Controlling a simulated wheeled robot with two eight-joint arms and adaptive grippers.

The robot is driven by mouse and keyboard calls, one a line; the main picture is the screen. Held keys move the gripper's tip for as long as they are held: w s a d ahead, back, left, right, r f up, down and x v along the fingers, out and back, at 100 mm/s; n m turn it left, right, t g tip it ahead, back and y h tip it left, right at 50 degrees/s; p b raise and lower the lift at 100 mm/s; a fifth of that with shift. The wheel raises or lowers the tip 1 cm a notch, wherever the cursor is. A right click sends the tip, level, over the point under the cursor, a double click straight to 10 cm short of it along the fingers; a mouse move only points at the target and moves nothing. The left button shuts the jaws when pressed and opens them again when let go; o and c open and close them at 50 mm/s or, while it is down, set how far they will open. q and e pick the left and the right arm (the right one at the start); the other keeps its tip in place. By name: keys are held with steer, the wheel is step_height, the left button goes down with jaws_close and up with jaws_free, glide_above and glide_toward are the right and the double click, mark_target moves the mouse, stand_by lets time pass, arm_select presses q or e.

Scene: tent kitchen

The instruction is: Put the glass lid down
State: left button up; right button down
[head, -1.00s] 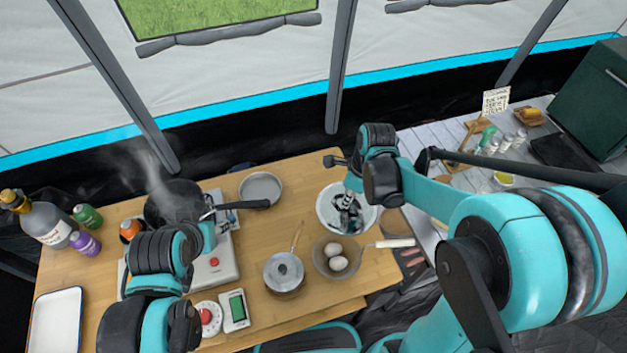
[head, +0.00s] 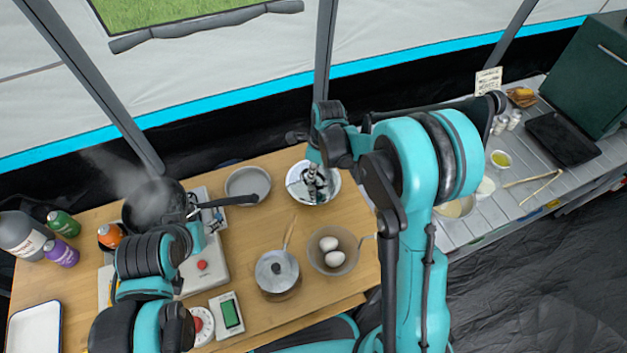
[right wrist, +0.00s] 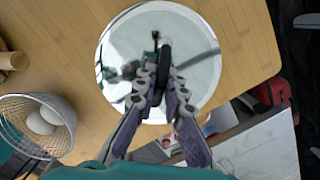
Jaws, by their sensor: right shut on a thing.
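The glass lid (head: 331,187) is a pale, clear round disc near the back right of the wooden table. In the right wrist view the lid (right wrist: 201,72) lies beneath my gripper, with a dark knob at its middle. My right gripper (right wrist: 160,84) is shut on the knob; it also shows from above in the head view (head: 314,180). I cannot tell whether the lid touches the table. My left gripper (head: 193,209) is beside the steaming dark pan (head: 150,204), near a black handle. Its fingers are too hidden to read.
A grey pan (head: 248,182) stands left of the lid. A side table (head: 525,178) with small jars stands to the right. Bare wood (head: 245,240) shows mid-table.

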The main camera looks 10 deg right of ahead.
step_height(320, 180, down, 4)
steer(key=shift+r+b, duration=0.1)
steer(key=shift+b, duration=0.6)
steer(key=c, duration=1.6)
jaws_free()
